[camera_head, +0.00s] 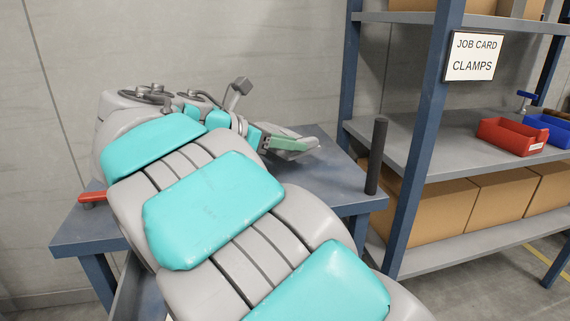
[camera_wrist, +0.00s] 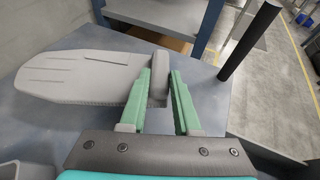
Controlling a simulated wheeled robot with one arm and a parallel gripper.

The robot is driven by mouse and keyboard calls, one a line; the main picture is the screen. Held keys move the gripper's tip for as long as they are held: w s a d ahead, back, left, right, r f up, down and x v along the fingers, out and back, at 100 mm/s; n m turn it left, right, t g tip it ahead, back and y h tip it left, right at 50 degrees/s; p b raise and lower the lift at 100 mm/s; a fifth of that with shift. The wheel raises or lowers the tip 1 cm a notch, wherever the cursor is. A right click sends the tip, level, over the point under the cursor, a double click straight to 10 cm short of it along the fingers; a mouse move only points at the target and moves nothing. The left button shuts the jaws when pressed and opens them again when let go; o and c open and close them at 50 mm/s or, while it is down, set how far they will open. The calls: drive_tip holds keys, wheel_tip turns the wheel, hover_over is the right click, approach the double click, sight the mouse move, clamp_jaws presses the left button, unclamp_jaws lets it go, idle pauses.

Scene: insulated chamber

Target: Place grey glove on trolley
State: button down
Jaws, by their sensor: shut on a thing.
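The grey glove (camera_wrist: 85,75) lies flat-shaped to the left of my gripper (camera_wrist: 159,88) in the wrist view, with its thumb between the green fingers. My gripper is shut on it. In the head view the glove (camera_head: 300,150) shows just past the green fingers (camera_head: 286,145), partly hidden by them. The glove is over a blue-grey flat top (camera_head: 335,190) with a dark upright post (camera_head: 376,157), which looks like the trolley. I cannot tell whether the glove touches the top. The flat top also shows in the wrist view (camera_wrist: 50,125). My arm hides much of it.
A red handle-like part (camera_head: 92,198) shows at the top's left edge. A blue-framed shelf unit (camera_head: 417,140) stands to the right, with a red bin (camera_head: 510,137), a blue bin (camera_head: 548,130) and cardboard boxes (camera_head: 440,212). The flat top is clear near the post.

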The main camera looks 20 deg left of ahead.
sight(289, 178)
drive_tip(key=shift+f+b, duration=2.4)
drive_tip(key=shift+b, duration=0.05)
drive_tip(key=shift+r, duration=0.2)
drive_tip(key=c, duration=0.6)
unclamp_jaws()
drive_tip(key=shift+f, duration=0.1)
drive_tip(key=shift+c, duration=0.2)
drive_tip(key=p+v, duration=0.3)
drive_tip(key=r+p+v, duration=0.1)
drive_tip(key=p+v, duration=0.2)
drive_tip(key=shift+s+a+r, duration=0.1)
drive_tip(key=shift+r, duration=0.05)
drive_tip(key=v, duration=0.3)
drive_tip(key=shift+s+a+f, duration=0.25)
drive_tip(key=shift+s+a, duration=0.1)
drive_tip(key=shift+s, duration=0.1)
drive_tip(key=shift+s+a+r, duration=0.3)
drive_tip(key=shift+s+a, duration=0.05)
drive_tip(key=shift+s, duration=0.25)
